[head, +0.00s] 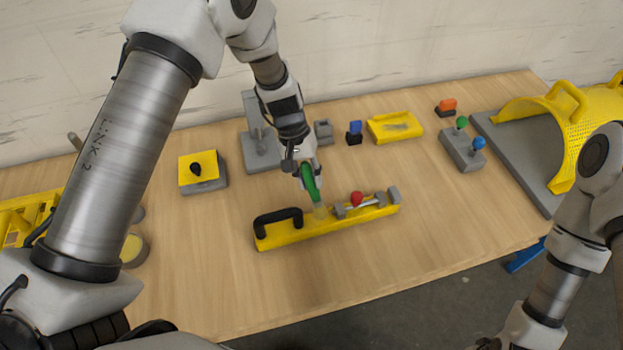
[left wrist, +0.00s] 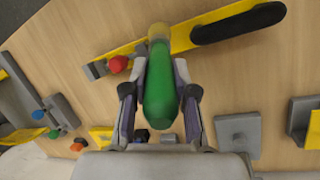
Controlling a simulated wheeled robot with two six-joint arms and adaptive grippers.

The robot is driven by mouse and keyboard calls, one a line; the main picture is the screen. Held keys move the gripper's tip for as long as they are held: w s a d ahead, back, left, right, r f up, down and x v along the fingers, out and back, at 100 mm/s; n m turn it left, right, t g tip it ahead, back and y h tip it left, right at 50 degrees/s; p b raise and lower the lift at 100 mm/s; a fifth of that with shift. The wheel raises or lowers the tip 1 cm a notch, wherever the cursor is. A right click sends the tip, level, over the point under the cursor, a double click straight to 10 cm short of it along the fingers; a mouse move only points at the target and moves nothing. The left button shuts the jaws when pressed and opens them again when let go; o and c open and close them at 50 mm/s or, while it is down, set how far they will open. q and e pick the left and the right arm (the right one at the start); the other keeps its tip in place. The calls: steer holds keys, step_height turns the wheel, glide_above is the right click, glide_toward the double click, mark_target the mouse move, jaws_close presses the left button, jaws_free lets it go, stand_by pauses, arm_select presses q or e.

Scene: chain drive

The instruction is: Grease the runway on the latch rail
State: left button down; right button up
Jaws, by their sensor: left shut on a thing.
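The latch rail (head: 285,238) is a yellow bar lying on the table, with a black handle (head: 277,217) at its left end. A red knob (head: 356,198) and grey latch parts (head: 368,204) sit toward its right end. My left gripper (head: 309,180) is shut on the green handle of a brush (head: 311,186), which points down. The brush's pale yellow tip (head: 320,212) is over the rail between handle and latch; I cannot tell whether it touches. In the left wrist view the green brush (left wrist: 160,85) hides part of the rail (left wrist: 211,30). My right gripper is out of view.
Behind stand a grey bracket (head: 262,152), a blue-topped block (head: 354,132) and a yellow tray (head: 395,128). A yellow-topped box (head: 198,170) is left, a grey block with green and blue knobs (head: 462,150) right. A yellow mesh guard (head: 562,110) stands far right. The front table is clear.

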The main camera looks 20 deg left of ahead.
arm_select(q)
steer(key=shift+r+p, duration=0.65)
steer(key=shift+r, duration=0.6)
steer(key=shift+f, duration=0.1)
steer(key=shift+f+b, duration=0.3)
steer(key=shift+f, duration=0.1)
steer(key=shift+w, duration=0.1)
